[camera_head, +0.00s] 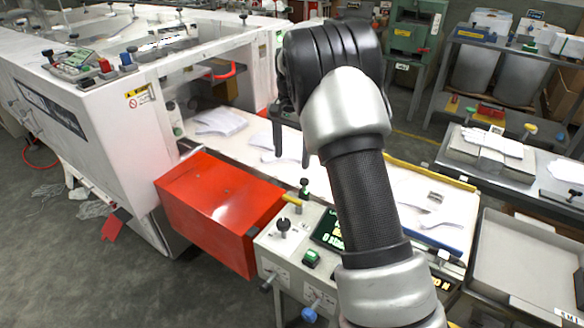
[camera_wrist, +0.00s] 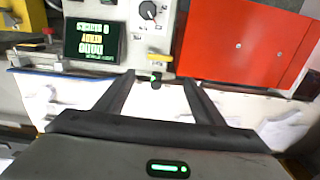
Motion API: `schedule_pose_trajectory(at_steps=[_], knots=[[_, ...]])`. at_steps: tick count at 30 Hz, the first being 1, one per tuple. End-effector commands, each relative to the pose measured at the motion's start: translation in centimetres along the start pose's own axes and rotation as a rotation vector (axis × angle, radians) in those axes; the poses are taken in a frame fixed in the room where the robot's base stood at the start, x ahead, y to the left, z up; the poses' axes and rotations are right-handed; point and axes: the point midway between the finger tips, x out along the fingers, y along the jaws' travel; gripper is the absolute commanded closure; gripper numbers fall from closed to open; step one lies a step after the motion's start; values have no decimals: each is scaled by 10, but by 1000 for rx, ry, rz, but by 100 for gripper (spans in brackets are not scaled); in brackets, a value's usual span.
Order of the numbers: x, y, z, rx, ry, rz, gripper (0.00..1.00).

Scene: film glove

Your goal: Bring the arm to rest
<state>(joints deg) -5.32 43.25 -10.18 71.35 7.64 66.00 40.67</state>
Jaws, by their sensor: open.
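My arm rises through the middle of the head view and bends over at the top. My gripper (camera_head: 291,156) hangs beyond it, above the white conveyor bed (camera_head: 243,143). Its two dark fingers stand apart with nothing between them. In the wrist view my gripper (camera_wrist: 158,80) also shows open and empty, its fingers pointing toward a control panel (camera_wrist: 110,25) with a lit display. White gloves (camera_head: 220,121) lie on the bed at the left, and more white pieces (camera_head: 428,198) lie to the right of my arm. My arm hides part of the bed.
A red box (camera_head: 220,205) juts out at the bed's near side, beside the control panel (camera_head: 318,240) with knobs and buttons. A large white machine (camera_head: 95,115) stands left. A grey tray (camera_head: 530,265) and a bench (camera_head: 510,165) with gloves stand right. Open floor lies lower left.

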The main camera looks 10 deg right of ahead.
Motion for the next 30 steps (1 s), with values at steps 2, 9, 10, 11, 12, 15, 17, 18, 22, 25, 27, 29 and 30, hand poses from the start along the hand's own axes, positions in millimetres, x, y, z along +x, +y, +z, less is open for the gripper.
schedule_pose_trajectory(at_steps=[2, 9, 10, 11, 12, 15, 17, 18, 22, 25, 27, 29, 30], knots=[[-9, 0, 0, 0, 1, -1, 38], [-17, 0, 0, 0, 1, 0, 38], [-17, 0, 0, 1, 1, 0, 38], [-17, 0, 0, 1, 1, 0, 38], [-17, 0, 0, 1, 1, 0, 38], [-18, 0, 0, 0, 1, -1, 38], [-22, 1, 1, -3, 3, -5, 38], [-30, 3, 2, -9, 5, -10, 38], [-80, 19, 16, -62, 28, -50, 38], [-132, 42, 39, -136, 58, -94, 38], [-166, 62, 59, -198, 85, -122, 38], [-191, 80, 76, -250, 112, -145, 38], [-207, 92, 89, -287, 131, -159, 38]])
